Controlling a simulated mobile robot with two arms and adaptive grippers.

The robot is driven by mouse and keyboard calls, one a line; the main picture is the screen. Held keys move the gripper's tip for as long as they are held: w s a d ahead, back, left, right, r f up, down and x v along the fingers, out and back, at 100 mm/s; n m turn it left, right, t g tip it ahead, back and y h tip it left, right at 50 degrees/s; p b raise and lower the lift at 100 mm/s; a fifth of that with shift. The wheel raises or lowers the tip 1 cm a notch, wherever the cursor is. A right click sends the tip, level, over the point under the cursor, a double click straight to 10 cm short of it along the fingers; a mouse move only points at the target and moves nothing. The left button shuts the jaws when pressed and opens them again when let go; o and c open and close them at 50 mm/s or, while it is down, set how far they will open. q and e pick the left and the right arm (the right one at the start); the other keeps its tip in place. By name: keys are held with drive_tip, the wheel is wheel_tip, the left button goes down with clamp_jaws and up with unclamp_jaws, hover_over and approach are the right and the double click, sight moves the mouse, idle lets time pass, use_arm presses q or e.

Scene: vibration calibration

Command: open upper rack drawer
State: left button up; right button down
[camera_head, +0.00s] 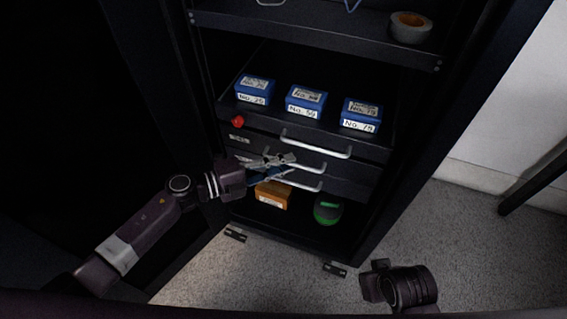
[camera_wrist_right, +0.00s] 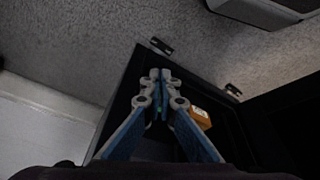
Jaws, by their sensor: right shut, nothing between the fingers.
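The upper drawer is in the dark rack. Its white handle (camera_head: 316,144) is in the head view, below the shelf with blue boxes. Two more white handles, a middle one (camera_head: 312,163) and a lower one (camera_head: 300,181), sit under it. My left gripper (camera_head: 290,162) is in front of the drawer fronts, overlapping the middle and lower handles and below the upper one. Whether it touches a handle and how far its fingers are apart is unclear. The drawers look closed. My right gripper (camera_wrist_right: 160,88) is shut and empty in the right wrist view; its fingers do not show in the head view.
Blue boxes (camera_head: 254,90) labelled with numbers and a red knob-like object (camera_head: 238,121) are above the drawers. A tape roll (camera_head: 410,28) lies on the higher shelf. An orange box (camera_head: 273,194) and a green-black round object (camera_head: 327,210) stand below. Grey floor in front is clear.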

use_arm(q)
clamp_jaws()
drive_tip(key=shift+s, duration=0.1)
